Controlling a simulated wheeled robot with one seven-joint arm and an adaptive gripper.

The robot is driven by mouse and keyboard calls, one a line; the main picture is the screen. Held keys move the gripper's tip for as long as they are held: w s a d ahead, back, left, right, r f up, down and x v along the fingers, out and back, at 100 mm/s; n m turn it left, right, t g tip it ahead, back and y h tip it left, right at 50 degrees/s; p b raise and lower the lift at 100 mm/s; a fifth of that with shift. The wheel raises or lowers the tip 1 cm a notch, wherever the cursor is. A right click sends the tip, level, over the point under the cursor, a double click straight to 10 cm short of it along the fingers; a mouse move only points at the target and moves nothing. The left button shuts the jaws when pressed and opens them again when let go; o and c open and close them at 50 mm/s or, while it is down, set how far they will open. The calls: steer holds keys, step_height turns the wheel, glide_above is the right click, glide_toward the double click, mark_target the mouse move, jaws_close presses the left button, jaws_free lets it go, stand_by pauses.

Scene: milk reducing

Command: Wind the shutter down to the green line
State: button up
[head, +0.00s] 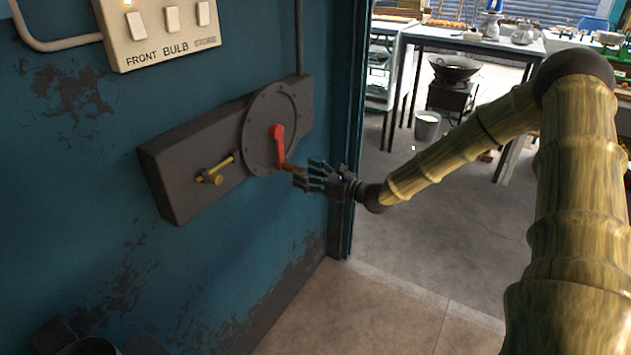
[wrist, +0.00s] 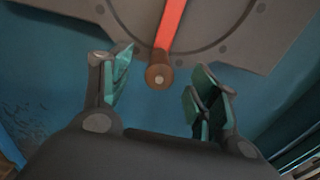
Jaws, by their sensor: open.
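A red crank arm (head: 277,143) is mounted on a round dark plate (head: 257,112) on a grey wall box (head: 170,160). It points downward and ends in a brown knob handle (head: 291,168). In the wrist view the red arm (wrist: 171,25) comes down from the top and its round handle (wrist: 159,76) faces me. My gripper (head: 305,178) is open at the crank's lower end. In the wrist view its teal-padded fingers (wrist: 160,90) stand on both sides of the handle, apart from it. No shutter with a green line can be made out.
A brass lever (head: 215,170) sticks out of the box left of the crank. A switch panel (head: 160,30) is on the blue wall above. A doorway right of the box opens onto a room with a table (head: 470,42), a wok (head: 455,68) and a bucket (head: 427,126).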

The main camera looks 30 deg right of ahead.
steer(key=shift+b+x, duration=1)
steer(key=shift+x, duration=0.9)
jaws_close()
steer(key=shift+a, duration=0.1)
